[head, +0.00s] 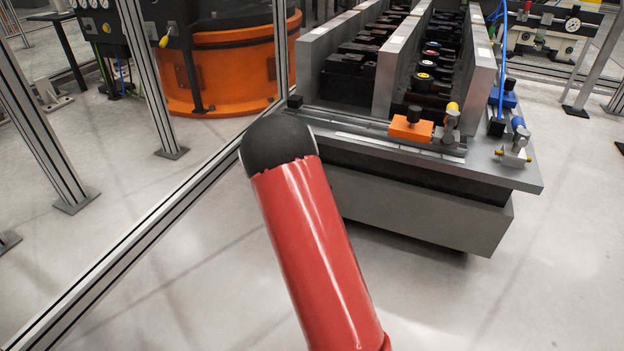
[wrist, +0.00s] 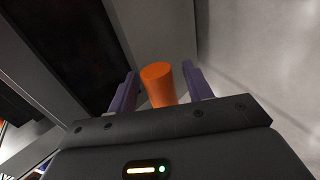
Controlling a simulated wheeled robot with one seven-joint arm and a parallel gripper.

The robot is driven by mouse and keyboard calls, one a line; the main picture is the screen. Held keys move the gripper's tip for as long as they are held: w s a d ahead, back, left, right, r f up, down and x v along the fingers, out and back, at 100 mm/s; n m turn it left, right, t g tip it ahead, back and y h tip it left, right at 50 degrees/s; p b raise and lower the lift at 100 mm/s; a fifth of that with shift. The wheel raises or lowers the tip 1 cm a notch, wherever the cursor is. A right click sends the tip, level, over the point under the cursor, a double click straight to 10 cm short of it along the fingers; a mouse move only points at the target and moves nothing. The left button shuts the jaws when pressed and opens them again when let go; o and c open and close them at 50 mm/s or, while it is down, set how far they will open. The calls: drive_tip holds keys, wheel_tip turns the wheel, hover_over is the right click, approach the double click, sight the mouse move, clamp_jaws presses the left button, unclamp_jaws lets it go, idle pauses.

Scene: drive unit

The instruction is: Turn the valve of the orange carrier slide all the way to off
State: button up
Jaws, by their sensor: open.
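The orange carrier slide (head: 411,129) sits on the front rail of the grey machine bed in the head view, with a black knob (head: 414,114) on top. Just right of it stands a small metal valve (head: 450,122) with a yellow-tipped handle (head: 452,106). My gripper (wrist: 160,76) shows only in the wrist view, its two purple fingers apart. An orange cylinder (wrist: 158,86) stands between the fingers, with gaps visible on both sides. I cannot tell which part it belongs to. My gripper is not visible in the head view.
A second valve with a yellow end (head: 514,152) and a blue-handled part (head: 521,136) sit at the bed's right corner. Upright grey plates (head: 396,65) rise behind the rail. A metal frame post (head: 145,75) stands left.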

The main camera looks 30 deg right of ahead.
drive_tip(key=v, duration=0.7)
drive_tip(key=shift+r, duration=0.15)
drive_tip(key=s+a+r+m+y, duration=0.2)
drive_tip(key=s+a+r+m, duration=0.25)
drive_tip(key=s+r, duration=0.55)
drive_tip(key=s+a+r+m+y, duration=0.25)
drive_tip(key=s+a+r, duration=0.35)
drive_tip(key=s, duration=0.8)
drive_tip(key=s+a+m+y, duration=0.1)
drive_tip(key=s+a, duration=0.2)
drive_tip(key=s, duration=0.3)
drive_tip(key=s+a+y, duration=0.1)
drive_tip(key=s+a, duration=0.3)
drive_tip(key=s, duration=0.2)
wheel_tip(320, 180, up, 13)
drive_tip(key=p, duration=1.3)
drive_tip(key=shift+s, duration=0.1)
